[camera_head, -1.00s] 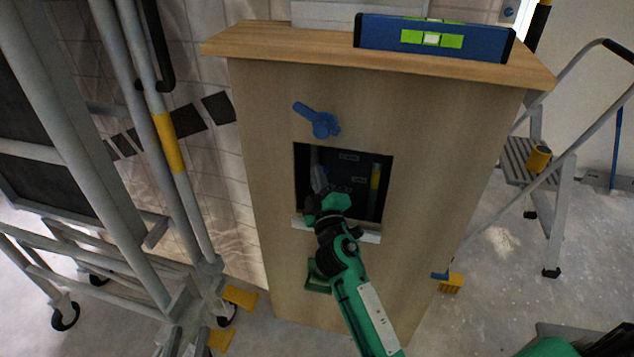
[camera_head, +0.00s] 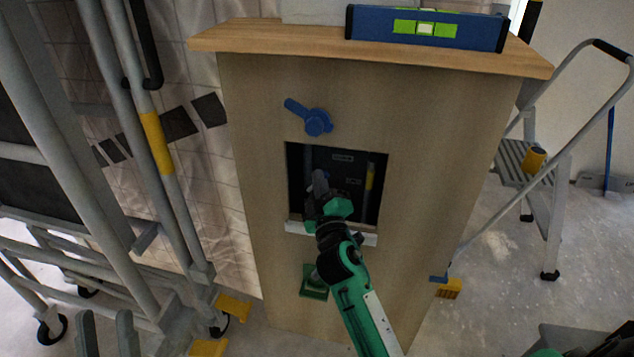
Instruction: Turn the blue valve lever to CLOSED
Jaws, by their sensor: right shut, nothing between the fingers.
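The blue valve lever (camera_head: 314,121) is on the front of the wooden cabinet (camera_head: 430,130), above a square opening. Its handle points up and left from the round hub. My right gripper (camera_head: 320,182) is at the opening, below the lever and apart from it. Its fingers are shut and empty, and its tip is partly hard to make out against the dark inside. My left gripper (camera_head: 106,336) shows only as two grey fingertips at the bottom left edge, spread apart with nothing between them, far from the lever.
The dark opening (camera_head: 370,208) holds small unreadable labels and a yellow-banded pipe. A pale ledge (camera_head: 366,239) runs along its bottom. A blue level (camera_head: 470,32) lies on the cabinet top. Scaffolding (camera_head: 185,225) stands at left, a stepladder (camera_head: 560,200) at right.

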